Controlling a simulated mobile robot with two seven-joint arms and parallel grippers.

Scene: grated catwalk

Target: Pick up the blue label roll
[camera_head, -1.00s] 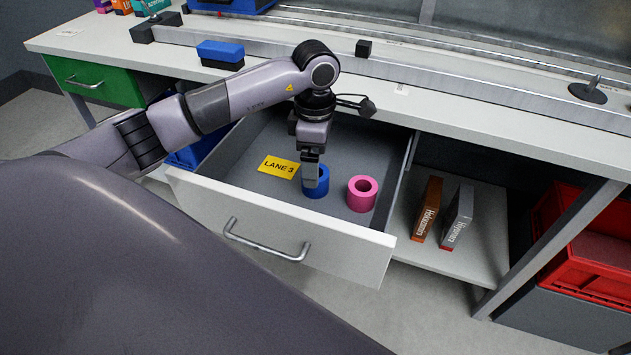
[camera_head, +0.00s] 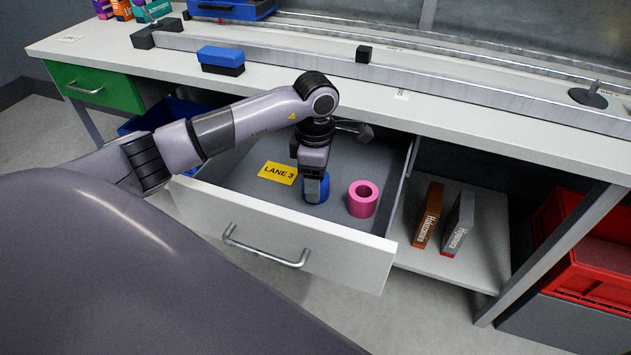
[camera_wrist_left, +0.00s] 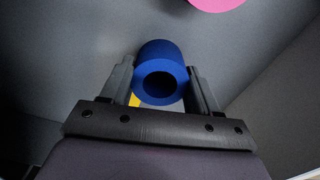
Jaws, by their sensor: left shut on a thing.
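The blue label roll (camera_head: 323,188) stands in the open drawer (camera_head: 285,238), partly hidden by my gripper in the head view. My left gripper (camera_head: 314,190) points down over it and is shut on it. In the left wrist view the blue roll (camera_wrist_left: 161,72) sits between the two fingers of my left gripper (camera_wrist_left: 160,88), one finger on each side, with its dark hole facing the camera. I cannot tell whether the roll is clear of the drawer floor. My right gripper is not in view.
A pink roll (camera_head: 363,203) stands just right of the blue one. A yellow "LANE 3" card (camera_head: 278,172) lies to its left. The drawer's front and side walls enclose them. The worktop (camera_head: 430,110) overhangs behind. Two boxes stand on the shelf at right, beside a red crate (camera_head: 590,258).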

